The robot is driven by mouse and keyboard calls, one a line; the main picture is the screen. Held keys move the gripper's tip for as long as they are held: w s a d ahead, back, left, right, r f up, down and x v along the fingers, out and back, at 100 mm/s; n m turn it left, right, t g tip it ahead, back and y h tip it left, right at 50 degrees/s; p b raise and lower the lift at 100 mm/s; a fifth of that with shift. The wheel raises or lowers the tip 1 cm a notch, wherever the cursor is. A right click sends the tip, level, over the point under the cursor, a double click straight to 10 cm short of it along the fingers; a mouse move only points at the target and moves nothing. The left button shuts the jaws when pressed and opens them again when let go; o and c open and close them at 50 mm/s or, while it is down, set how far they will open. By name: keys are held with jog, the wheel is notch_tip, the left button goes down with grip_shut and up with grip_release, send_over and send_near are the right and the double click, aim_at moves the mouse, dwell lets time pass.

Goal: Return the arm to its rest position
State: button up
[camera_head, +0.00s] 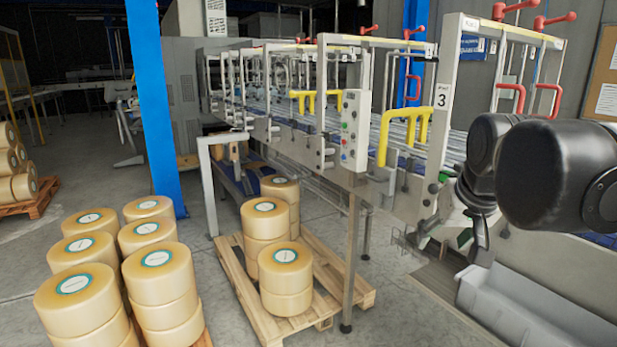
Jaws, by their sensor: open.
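My gripper (480,240) hangs at the right of the head view, below the dark links of my arm. Its fingers point down. It is open, and nothing shows between its fingers. It is in front of the right end of the case packer (350,120), above a grey-white bin (525,305). Part of the gripper and the machine behind it are hidden by my arm.
Tape-like rolls (165,275) stand in stacks at the lower left. More rolls (285,270) stand on a wooden pallet (340,275) in the middle. A blue post (155,100) rises at the left. Yellow handles (400,135) stick out from the machine.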

jog(key=s+a+f+n+b, duration=0.1)
jog(key=s+a+f, duration=0.3)
jog(key=s+f, duration=0.9)
notch_tip(320, 180, down, 2)
jog(key=shift+s+f+t+y+b, duration=0.2)
jog(key=shift+s+t+y+b, duration=0.1)
jog(key=shift+s+t+b, duration=0.1)
